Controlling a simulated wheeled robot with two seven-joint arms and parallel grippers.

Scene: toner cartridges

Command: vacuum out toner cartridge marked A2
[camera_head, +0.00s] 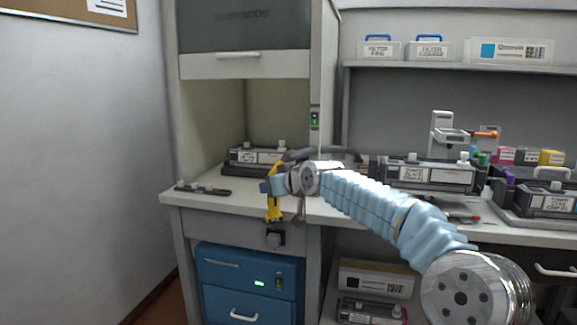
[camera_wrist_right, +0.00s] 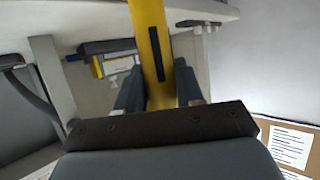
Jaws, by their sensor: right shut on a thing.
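My right gripper (camera_head: 276,186) is shut on a yellow tool (camera_head: 274,208) with a dark stripe, held upright at the front edge of the hood bench. The tool also shows between the fingers in the right wrist view (camera_wrist_right: 150,35). A dark hose (camera_head: 305,153) arches behind the gripper. A dark toner cartridge (camera_head: 255,158) with a pale label lies inside the open hood, partly hidden by my arm; in the right wrist view a boxy thing with a yellow and white label (camera_wrist_right: 112,64) may be it. I cannot read A2 on any label. My left gripper is not in view.
A blue unit (camera_head: 222,290) with a green light stands under the hood (camera_head: 185,120). A dark flat part (camera_head: 203,189) lies on the hood bench at left. Other cartridges lie on the right bench (camera_head: 428,174), at far right (camera_head: 548,203) and on the lower shelf (camera_head: 370,312).

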